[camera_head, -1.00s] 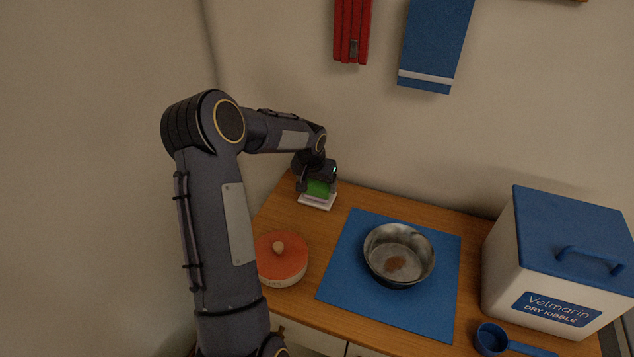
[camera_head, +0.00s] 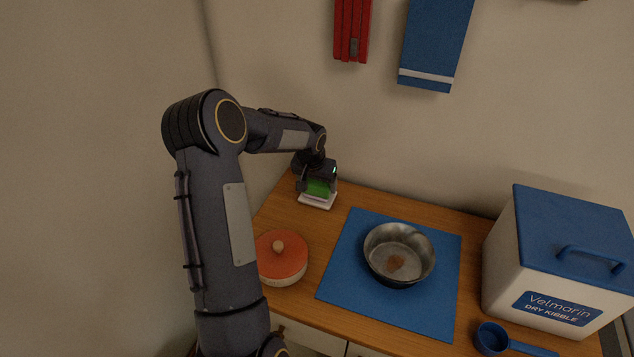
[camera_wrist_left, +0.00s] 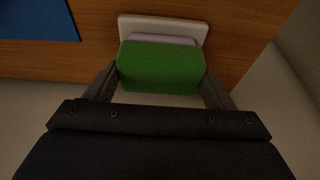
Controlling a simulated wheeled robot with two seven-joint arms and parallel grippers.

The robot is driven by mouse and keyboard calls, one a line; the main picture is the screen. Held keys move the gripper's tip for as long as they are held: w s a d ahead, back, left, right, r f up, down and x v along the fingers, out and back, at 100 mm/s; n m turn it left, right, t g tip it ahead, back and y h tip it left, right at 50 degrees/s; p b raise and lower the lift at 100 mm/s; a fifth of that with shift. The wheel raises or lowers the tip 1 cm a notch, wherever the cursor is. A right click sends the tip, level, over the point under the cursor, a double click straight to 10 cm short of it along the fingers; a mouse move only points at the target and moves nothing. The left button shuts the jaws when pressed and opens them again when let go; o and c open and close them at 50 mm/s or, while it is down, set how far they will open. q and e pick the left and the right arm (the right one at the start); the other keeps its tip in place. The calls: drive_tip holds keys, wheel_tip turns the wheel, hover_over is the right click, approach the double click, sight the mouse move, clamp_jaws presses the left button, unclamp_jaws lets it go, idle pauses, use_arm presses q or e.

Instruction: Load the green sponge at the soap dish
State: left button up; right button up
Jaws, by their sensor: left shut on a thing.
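The green sponge (camera_head: 318,187) is between the fingers of my left gripper (camera_head: 317,184), at the back left of the wooden top. In the left wrist view the sponge (camera_wrist_left: 160,68) is a green block with a finger of my gripper (camera_wrist_left: 160,82) at each side, shut on it. The white soap dish (camera_head: 317,202) lies under the sponge; its rim also shows in the left wrist view (camera_wrist_left: 126,25), with a pale lilac strip along the sponge's far edge. I cannot tell whether the sponge touches the dish. My right gripper is out of view.
A blue mat (camera_head: 340,287) bears a metal bowl (camera_head: 400,248) with brown bits. A lidded orange pot (camera_head: 281,262) stands in front of the dish. A kibble bin (camera_head: 555,262) and blue scoop (camera_head: 491,338) are at the right. The wall is close behind.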

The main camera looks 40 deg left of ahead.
sight(317, 184)
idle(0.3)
use_arm(q)
drive_tip(key=shift+r+p, duration=2.4)
drive_tip(key=shift+r, duration=1.1)
